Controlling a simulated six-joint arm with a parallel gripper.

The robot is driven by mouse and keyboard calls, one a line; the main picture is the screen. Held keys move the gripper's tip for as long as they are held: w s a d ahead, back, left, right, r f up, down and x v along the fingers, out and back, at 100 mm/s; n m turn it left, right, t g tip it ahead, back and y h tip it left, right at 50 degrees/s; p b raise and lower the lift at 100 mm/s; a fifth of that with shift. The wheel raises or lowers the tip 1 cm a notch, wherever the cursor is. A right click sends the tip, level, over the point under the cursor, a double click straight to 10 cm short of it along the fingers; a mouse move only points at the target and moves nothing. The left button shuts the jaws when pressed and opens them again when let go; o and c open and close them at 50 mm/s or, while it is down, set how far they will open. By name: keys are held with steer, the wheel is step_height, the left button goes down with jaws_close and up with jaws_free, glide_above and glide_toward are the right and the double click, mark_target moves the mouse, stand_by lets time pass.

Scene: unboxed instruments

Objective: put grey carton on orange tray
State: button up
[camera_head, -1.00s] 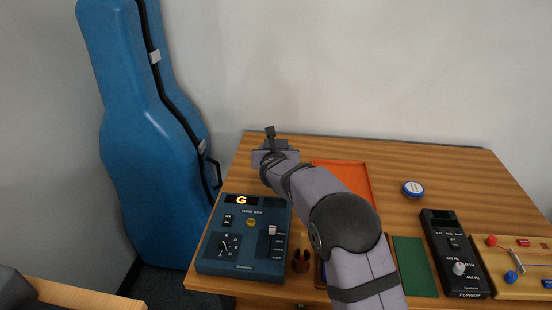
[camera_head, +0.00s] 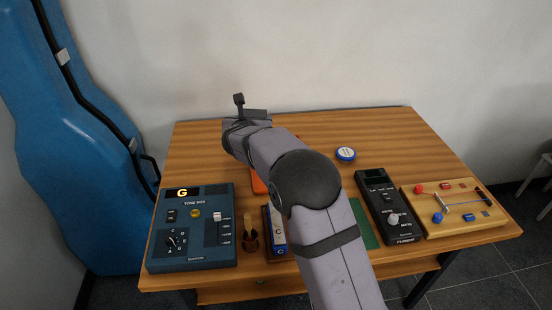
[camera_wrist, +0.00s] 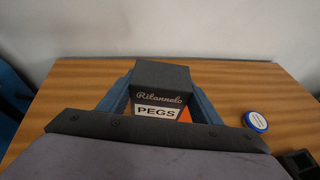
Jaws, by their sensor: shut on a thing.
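The grey carton (camera_wrist: 162,88), a dark box lettered "Ritannelo" and "PEGS", sits upright between the two blue-grey fingers of my gripper (camera_wrist: 160,100) in the wrist view. My gripper is shut on it. In the head view my gripper end (camera_head: 246,118) is over the back left of the table, and I cannot make out the carton there. In the wrist view, orange (camera_wrist: 185,116) shows below and behind the carton. I cannot tell the height between them.
A blue tone box (camera_head: 190,255), a brown cup (camera_head: 249,243) and a box marked C (camera_head: 279,235) stand at the front left. A blue-white tin (camera_head: 345,154), black tuner (camera_head: 388,205), green mat (camera_head: 366,235) and wooden board (camera_head: 455,222) lie to the right.

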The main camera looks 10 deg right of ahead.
steer(key=s+d+m+h, duration=0.1)
steer(key=d+m+h, duration=0.15)
steer(key=d, duration=0.55)
steer(key=shift+n+g, duration=0.25)
steer(key=shift+g, duration=0.15)
steer(key=shift+a+f, duration=0.15)
steer(key=shift+f, duration=2.3)
steer(key=shift+a+f, duration=0.1)
steer(key=shift+f, duration=2.35)
steer(key=shift+f+b, duration=0.15)
steer(key=shift+b, duration=0.15)
steer(key=o, duration=1.1)
steer(key=shift+r, duration=0.2)
steer(key=b+v, duration=0.1)
steer(key=v, duration=1.1)
steer(key=shift+b, duration=0.4)
